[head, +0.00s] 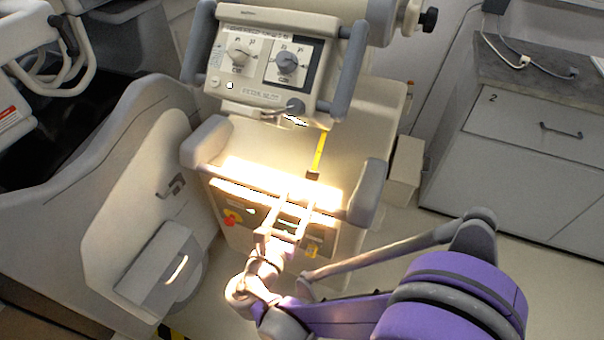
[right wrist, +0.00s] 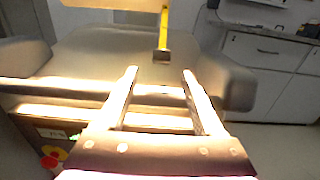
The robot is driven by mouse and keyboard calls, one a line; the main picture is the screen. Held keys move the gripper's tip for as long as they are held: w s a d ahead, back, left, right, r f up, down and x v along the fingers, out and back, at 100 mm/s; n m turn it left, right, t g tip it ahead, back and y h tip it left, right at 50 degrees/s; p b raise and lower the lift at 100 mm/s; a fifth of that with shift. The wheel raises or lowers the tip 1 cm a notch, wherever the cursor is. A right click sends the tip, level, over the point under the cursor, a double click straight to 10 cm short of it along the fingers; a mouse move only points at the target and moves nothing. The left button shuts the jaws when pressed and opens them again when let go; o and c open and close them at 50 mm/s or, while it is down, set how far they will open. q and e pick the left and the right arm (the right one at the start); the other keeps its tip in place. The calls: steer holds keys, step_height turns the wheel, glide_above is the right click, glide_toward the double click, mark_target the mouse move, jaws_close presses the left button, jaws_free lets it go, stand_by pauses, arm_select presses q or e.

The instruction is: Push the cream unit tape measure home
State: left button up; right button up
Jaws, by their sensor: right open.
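The cream unit (head: 350,110) stands in the middle of the head view, with a control panel on top. Its yellow tape measure (head: 320,152) shows as a narrow strip pulled out over the unit's pale top, with a dark end piece (head: 313,176) nearest me. In the right wrist view the yellow strip (right wrist: 165,25) comes down from the top to its dark end (right wrist: 162,56). My right gripper (right wrist: 160,72) is open and empty. The end lies just beyond its fingertips and between their lines, apparently apart from them. My left gripper is not in view.
Grey bumpers (head: 206,142) flank the unit's brightly lit front edge. A front panel with a red button (head: 230,218) lies below. A box-like housing (head: 150,265) is at left, and grey cabinets (head: 540,130) are at right. Floor shows between unit and cabinets.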

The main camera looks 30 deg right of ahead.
mark_target(312, 175)
steer(key=x, duration=1)
steer(key=shift+s+b, duration=0.2)
steer(key=shift+b, duration=0.2)
jaws_close()
stand_by(0.8)
